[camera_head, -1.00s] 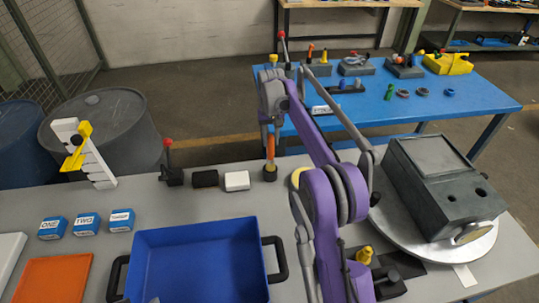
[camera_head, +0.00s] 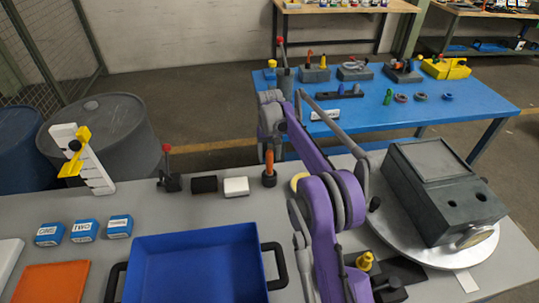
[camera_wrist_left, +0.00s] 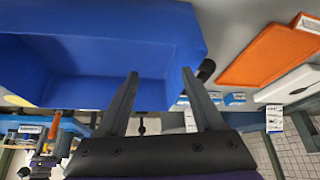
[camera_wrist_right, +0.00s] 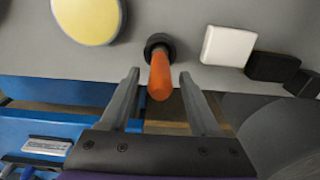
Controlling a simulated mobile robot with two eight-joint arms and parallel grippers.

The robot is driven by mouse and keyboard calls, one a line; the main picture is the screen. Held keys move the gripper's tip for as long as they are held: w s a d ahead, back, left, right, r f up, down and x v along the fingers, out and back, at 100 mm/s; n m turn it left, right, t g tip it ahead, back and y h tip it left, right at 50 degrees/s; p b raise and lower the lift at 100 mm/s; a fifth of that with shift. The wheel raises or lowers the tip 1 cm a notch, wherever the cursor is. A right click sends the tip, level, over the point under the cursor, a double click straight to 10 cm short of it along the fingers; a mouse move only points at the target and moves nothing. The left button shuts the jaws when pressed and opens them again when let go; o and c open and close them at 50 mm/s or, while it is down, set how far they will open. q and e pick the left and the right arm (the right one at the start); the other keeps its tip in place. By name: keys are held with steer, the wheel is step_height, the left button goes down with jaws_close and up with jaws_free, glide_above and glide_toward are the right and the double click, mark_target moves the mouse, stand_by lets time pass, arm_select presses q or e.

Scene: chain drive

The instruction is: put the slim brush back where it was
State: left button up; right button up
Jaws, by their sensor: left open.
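An orange handle (camera_head: 269,161), which looks like the slim brush, stands in a small dark round holder (camera_head: 270,181) near the table's back edge. Its bristles are hidden. In the right wrist view the handle (camera_wrist_right: 160,78) lies between the spread fingers of my right gripper (camera_wrist_right: 158,78), with a gap on either side. The dark ring of the holder (camera_wrist_right: 159,43) is around its far end. My right gripper (camera_head: 267,152) also shows in the head view. My left gripper (camera_wrist_left: 161,75) is open and empty near the blue tray; it is not in the head view.
The blue tray (camera_head: 130,262) is at the front. White (camera_head: 236,186) and black (camera_head: 204,184) blocks and a red-knobbed lever (camera_head: 168,165) stand left of the holder. A pale yellow disc (camera_head: 298,181) is close right. A grey machine (camera_head: 440,195) stands on a turntable.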

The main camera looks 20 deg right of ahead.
step_height(320, 180, up, 12)
steer(key=p, duration=0.1)
steer(key=s+a+r+t, duration=0.1)
steer(key=s+a+r, duration=0.3)
steer(key=s, duration=0.3)
arm_select(q)
steer(key=shift+w+r, duration=0.25)
steer(key=shift+r, duration=0.25)
steer(key=shift+w+r, duration=0.2)
steer(key=shift+r, duration=0.25)
arm_select(e)
steer(key=s+a+f+n+t, duration=0.1)
steer(key=s+f, duration=0.3)
steer(key=s, duration=0.5)
steer(key=s+a+f+n+t, duration=0.1)
steer(key=s+a+f, duration=0.3)
steer(key=s, duration=0.5)
steer(key=s+a+f+n+t, duration=0.1)
steer(key=s+a+f+t, duration=0.1)
steer(key=s, duration=0.8)
steer(key=shift+s+a+f+t, duration=0.1)
steer(key=shift+a+f+t, duration=0.1)
steer(key=shift+a+f, duration=0.3)
steer(key=shift+a+f+t, duration=0.2)
steer(key=shift+f, duration=0.45)
